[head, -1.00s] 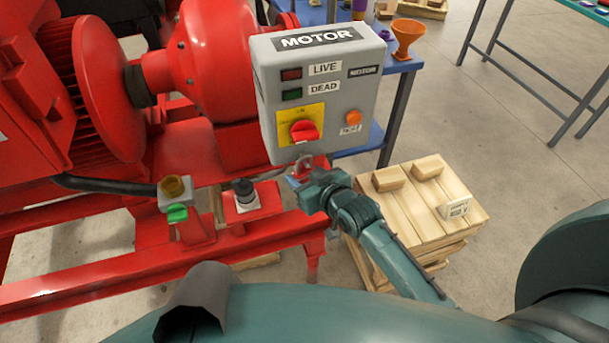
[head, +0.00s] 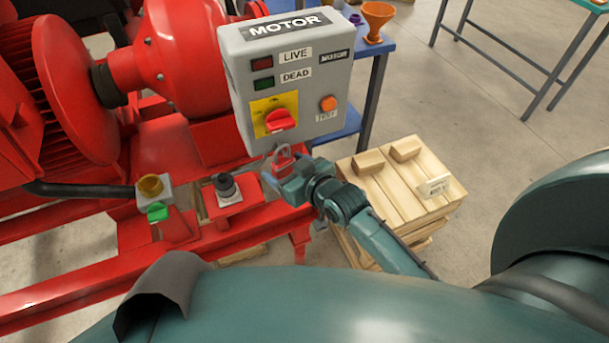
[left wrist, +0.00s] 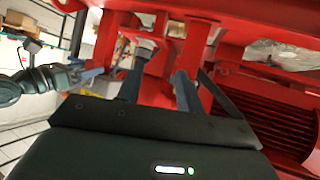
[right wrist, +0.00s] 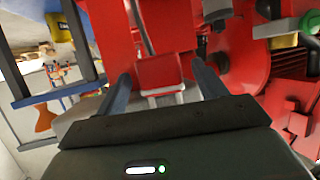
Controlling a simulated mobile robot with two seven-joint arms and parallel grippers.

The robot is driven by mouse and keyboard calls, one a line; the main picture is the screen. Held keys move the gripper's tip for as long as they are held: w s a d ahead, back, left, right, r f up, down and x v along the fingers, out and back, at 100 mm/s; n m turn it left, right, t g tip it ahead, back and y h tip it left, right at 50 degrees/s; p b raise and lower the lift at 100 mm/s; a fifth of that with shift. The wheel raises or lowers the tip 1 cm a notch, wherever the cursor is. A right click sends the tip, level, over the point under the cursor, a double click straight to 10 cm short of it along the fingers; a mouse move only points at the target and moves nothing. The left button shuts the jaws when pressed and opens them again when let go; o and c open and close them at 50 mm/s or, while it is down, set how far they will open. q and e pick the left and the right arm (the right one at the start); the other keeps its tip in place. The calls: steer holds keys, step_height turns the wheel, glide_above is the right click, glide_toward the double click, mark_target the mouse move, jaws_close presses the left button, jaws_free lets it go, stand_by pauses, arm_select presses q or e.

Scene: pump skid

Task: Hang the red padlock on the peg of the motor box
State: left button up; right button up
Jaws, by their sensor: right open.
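The red padlock (head: 283,165) is just below the lower edge of the grey motor box (head: 325,85) in the head view, its shackle upward. The peg is not clearly visible, so I cannot tell whether the shackle is around it. My right gripper (head: 279,183) is right below the padlock. In the right wrist view its fingers (right wrist: 163,88) are apart, with red surfaces and a pale-edged part between them. I cannot tell there whether they touch the padlock. My left gripper (left wrist: 158,88) shows only in its wrist view, its fingers apart and nothing held, facing the red skid frame.
The box carries a red rotary switch (head: 280,120). A wooden crate (head: 400,185) stands right of my right arm. A blue bench (head: 372,75) is behind the box.

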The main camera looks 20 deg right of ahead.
steer(key=v, duration=1.1)
arm_select(q)
steer(key=a+p, duration=0.1)
steer(key=p, duration=0.1)
steer(key=r+y+p, duration=0.1)
steer(key=p, duration=0.2)
steer(key=shift+s+a+r+g, duration=0.2)
steer(key=shift+s+a+g, duration=0.1)
steer(key=shift+a, duration=0.1)
arm_select(e)
steer(key=s+a+f+g, duration=0.2)
steer(key=s+f, duration=0.4)
steer(key=s, duration=0.3)
steer(key=shift+s+a+h, duration=0.3)
steer(key=shift+a, duration=0.25)
arm_select(q)
steer(key=shift+w+d+r, duration=0.1)
steer(key=shift+d+r, duration=0.05)
steer(key=shift+r, duration=0.05)
